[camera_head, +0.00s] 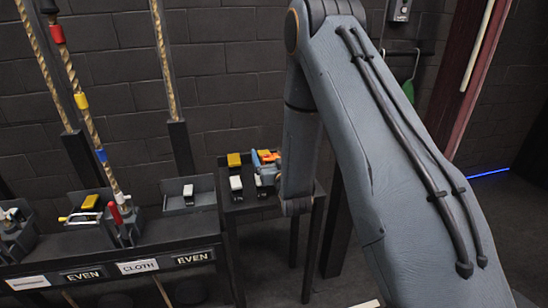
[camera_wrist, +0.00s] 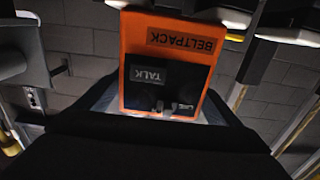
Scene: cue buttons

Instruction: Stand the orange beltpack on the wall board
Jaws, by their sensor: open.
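The orange beltpack (camera_wrist: 178,32) fills the upper middle of the wrist view, with a BELTPACK label and a black face marked TALK. In the head view it is a small orange patch (camera_head: 267,155) at the small black table. My gripper (camera_head: 267,175) is at that table, partly hidden by my arm. In the wrist view my gripper (camera_wrist: 158,112) is open, with the beltpack in front of it. I cannot tell whether the jaws touch it. A grey panel (camera_head: 401,10) is on the brick wall at the top; I cannot tell whether it is the wall board.
The small table (camera_head: 243,205) also bears yellow and white blocks (camera_head: 235,172) close to my gripper. A long black rail with EVEN and CLOTH labels (camera_head: 138,267) stands at the left. Ropes (camera_head: 82,100) rise from it. A green item (camera_head: 408,90) hangs on the wall.

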